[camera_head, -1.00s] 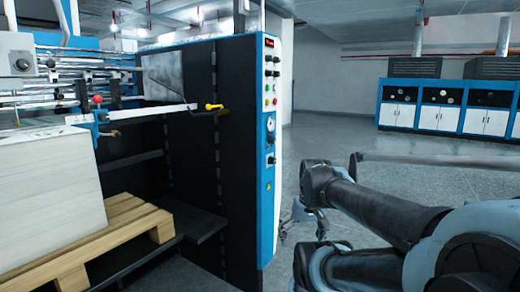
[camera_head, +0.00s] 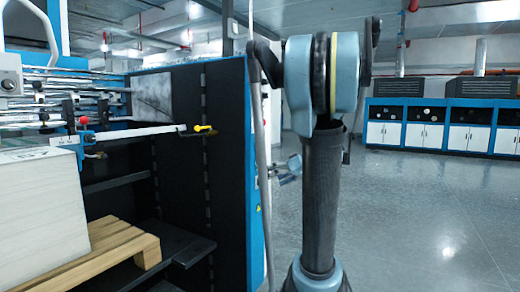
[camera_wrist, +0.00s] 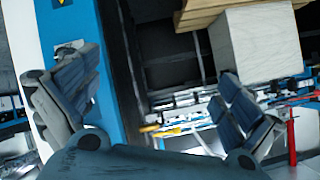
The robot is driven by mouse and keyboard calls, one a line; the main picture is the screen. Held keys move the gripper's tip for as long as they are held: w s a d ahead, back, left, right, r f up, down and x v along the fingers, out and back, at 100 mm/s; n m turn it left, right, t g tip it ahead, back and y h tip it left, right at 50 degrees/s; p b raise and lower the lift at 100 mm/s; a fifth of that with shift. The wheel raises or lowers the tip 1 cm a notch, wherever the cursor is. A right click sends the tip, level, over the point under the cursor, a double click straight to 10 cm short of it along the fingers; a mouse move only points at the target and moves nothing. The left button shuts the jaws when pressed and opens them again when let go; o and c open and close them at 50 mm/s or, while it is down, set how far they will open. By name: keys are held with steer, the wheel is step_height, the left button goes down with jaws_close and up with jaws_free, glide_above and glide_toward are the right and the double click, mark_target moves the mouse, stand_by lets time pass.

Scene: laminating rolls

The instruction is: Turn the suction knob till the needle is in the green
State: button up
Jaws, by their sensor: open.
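The suction knob and its gauge cannot be made out. In the head view my raised arm covers most of the machine's control face, leaving only a strip of its blue edge (camera_head: 252,120). The wrist view is turned over and shows the blue panel edge (camera_wrist: 112,85) and a white strip (camera_wrist: 22,35) at left, with no knob or dial clear. My gripper (camera_wrist: 155,82) is open and empty, its two blue-grey padded fingers wide apart. In the head view the gripper (camera_head: 286,170) shows small beside the panel, partly behind my arm; contact cannot be told.
A white sheet stack (camera_head: 40,200) on a wooden pallet (camera_head: 110,255) stands at the left. A bar with a yellow handle (camera_head: 203,129) reaches across the machine's dark side (camera_head: 225,150). Blue-and-white cabinets (camera_head: 430,125) line the back right. The floor (camera_head: 420,220) at right is clear.

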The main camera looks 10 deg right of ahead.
steer(key=w+d+r+n+t+y, duration=0.45)
steer(key=w+d+r, duration=0.45)
steer(key=w+d, duration=0.35)
steer(key=x, duration=0.9)
steer(key=shift+d+m, duration=0.15)
steer(key=shift+m, duration=0.2)
steer(key=v, duration=0.9)
steer(key=s+a+f+m+g+h, duration=0.3)
steer(key=s+a+f, duration=0.4)
steer(key=s+a, duration=0.15)
steer(key=s+a+f+m+g+h, duration=0.25)
steer(key=s+a+f, duration=0.4)
steer(key=s, duration=0.35)
steer(key=s+d+f+m+g+h, duration=0.1)
steer(key=s+d+f+m+h, duration=0.1)
steer(key=s+f, duration=0.6)
steer(key=s+d+f+m+g+h, duration=0.1)
steer(key=s+d+f+m+h, duration=0.2)
steer(key=s+f+h, duration=0.4)
steer(key=s+d+f, duration=0.1)
steer(key=s, duration=0.4)
steer(key=shift+s+f+g, duration=0.15)
steer(key=shift+s+g, duration=0.05)
steer(key=shift+g, duration=0.1)
